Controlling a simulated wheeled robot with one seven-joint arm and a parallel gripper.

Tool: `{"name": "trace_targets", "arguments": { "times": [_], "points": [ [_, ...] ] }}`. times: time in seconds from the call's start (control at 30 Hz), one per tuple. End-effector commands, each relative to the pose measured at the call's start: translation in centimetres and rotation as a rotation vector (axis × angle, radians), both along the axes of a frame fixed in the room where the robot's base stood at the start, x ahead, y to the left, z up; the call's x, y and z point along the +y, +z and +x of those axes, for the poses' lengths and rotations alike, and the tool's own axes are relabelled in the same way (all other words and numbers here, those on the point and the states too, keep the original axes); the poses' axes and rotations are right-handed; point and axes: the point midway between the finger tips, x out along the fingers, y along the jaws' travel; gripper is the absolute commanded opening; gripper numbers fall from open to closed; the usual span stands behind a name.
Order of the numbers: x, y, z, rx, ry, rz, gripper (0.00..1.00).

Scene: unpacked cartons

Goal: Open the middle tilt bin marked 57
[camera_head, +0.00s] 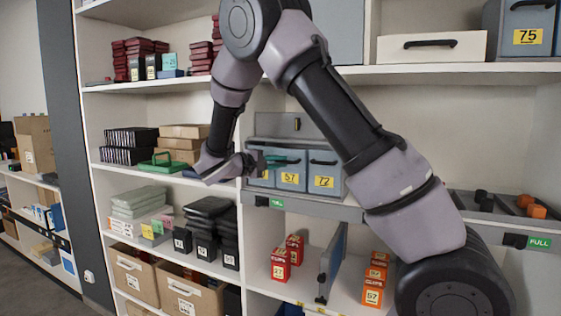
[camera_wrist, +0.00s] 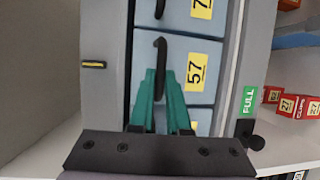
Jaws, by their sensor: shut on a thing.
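The middle tilt bin marked 57 (camera_head: 291,180) is light blue with a yellow label and a dark handle. It sits in a grey rack between two like bins, and its front looks level with theirs. In the wrist view, bin 57 (camera_wrist: 205,50) appears turned sideways, with its handle (camera_wrist: 161,50) running down between my fingers. My gripper (camera_wrist: 162,76) has teal fingers and is shut on that handle. In the head view, my gripper (camera_head: 272,160) reaches the bin row from the left and partly hides the left bin.
The bin marked 72 (camera_head: 325,184) is to the right of bin 57. A grey rack frame (camera_wrist: 105,90) with a yellow-marked latch (camera_wrist: 93,64) borders the bins. A green FULL tag (camera_wrist: 249,100) is on the shelf edge. Red boxes (camera_head: 280,264) stand below.

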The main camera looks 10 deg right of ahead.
Motion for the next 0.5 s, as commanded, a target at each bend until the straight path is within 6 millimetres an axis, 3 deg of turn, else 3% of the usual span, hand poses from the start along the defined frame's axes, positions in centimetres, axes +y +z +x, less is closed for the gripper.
{"name": "trace_targets", "arguments": {
  "times": [0.5],
  "points": [
    [2.5, -3.5, -3.2, -0.337, 0.007, -0.253, 0.0]
  ]
}}
